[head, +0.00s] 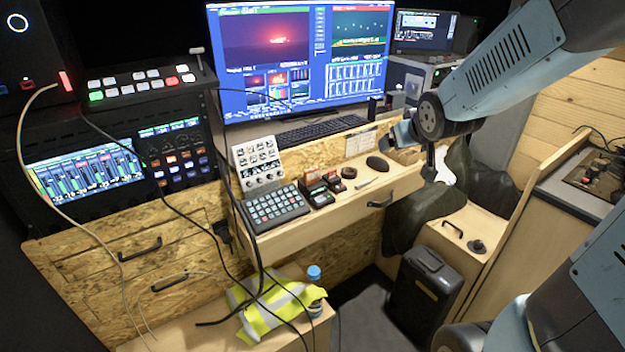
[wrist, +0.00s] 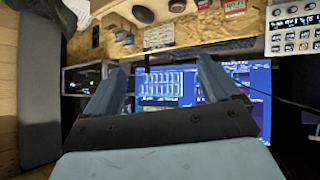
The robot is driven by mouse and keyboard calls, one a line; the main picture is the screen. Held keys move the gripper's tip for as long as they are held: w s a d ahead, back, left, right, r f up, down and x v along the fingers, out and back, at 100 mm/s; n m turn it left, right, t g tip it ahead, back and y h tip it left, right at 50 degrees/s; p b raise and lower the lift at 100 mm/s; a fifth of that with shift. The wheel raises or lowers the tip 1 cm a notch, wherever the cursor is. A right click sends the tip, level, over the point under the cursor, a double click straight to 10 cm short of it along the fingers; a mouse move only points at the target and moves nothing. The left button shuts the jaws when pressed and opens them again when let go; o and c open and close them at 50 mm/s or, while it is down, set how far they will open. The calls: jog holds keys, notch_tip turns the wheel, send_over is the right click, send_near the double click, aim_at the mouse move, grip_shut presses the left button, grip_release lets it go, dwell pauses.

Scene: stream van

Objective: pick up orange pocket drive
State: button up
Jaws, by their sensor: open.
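I cannot clearly pick out the orange pocket drive in either view. A small orange-brown item (wrist: 124,38) lies on the desk near the mouse in the wrist view, too small to identify. Reddish small items, a box (head: 313,175) and a round red-and-black piece (head: 348,172), sit on the desk right of the keypad. My gripper (head: 404,133) is above the right end of the desk, partly hidden by its own wrist. In the wrist view its fingers (wrist: 161,68) are apart with nothing between them, facing the monitor.
The wide monitor (head: 300,50) and keyboard (head: 308,132) stand behind the desk items. A keypad (head: 275,206), sloped panel (head: 258,165) and mouse (head: 377,163) occupy the desk. Cables hang at left. A black case (head: 425,290) and dark jacket (head: 425,215) are below at right.

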jog(key=w+a+f+n+t+y, duration=0.2)
jog(key=w+a+f+y, duration=0.1)
jog(key=w+a+f, duration=0.5)
jog(key=n+t+y, duration=0.1)
jog(key=n+y, duration=0.1)
jog(key=y, duration=0.3)
send_near(314, 171)
jog(key=x, duration=0.4)
jog(key=shift+w+a, duration=0.25)
jog(key=shift+w, duration=0.1)
jog(key=shift+x, duration=3.05)
jog(key=shift+s, duration=0.1)
jog(key=shift+c, duration=0.2)
jog(key=c, duration=1.1)
